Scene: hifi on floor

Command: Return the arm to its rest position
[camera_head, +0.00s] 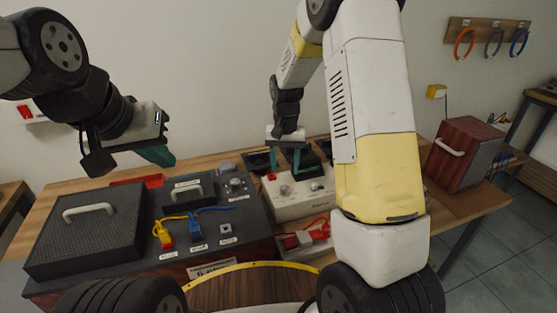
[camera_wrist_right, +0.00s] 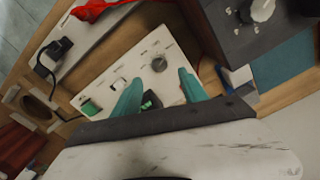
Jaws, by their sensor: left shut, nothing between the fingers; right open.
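My left gripper (camera_head: 158,156) hangs at the left, above the dark grey panel, with its teal fingers shut and nothing between them. My right gripper (camera_head: 284,163) points down over the back part of the white box with knobs (camera_head: 290,201). Its two teal fingers are apart and hold nothing. In the right wrist view the open right gripper (camera_wrist_right: 160,92) shows its fingers spread over the white panel (camera_wrist_right: 110,80), with a knob and a small dark-and-green part between or near them. I cannot tell whether the fingertips touch the box.
A dark lidded box (camera_head: 90,238) with a handle stands at the left. Yellow and blue plugs (camera_head: 163,235) sit on the grey panel. A reddish wooden box (camera_head: 464,153) stands at the right. Coloured rings (camera_head: 493,42) hang on the wall. Air above the bench's left half is mostly clear.

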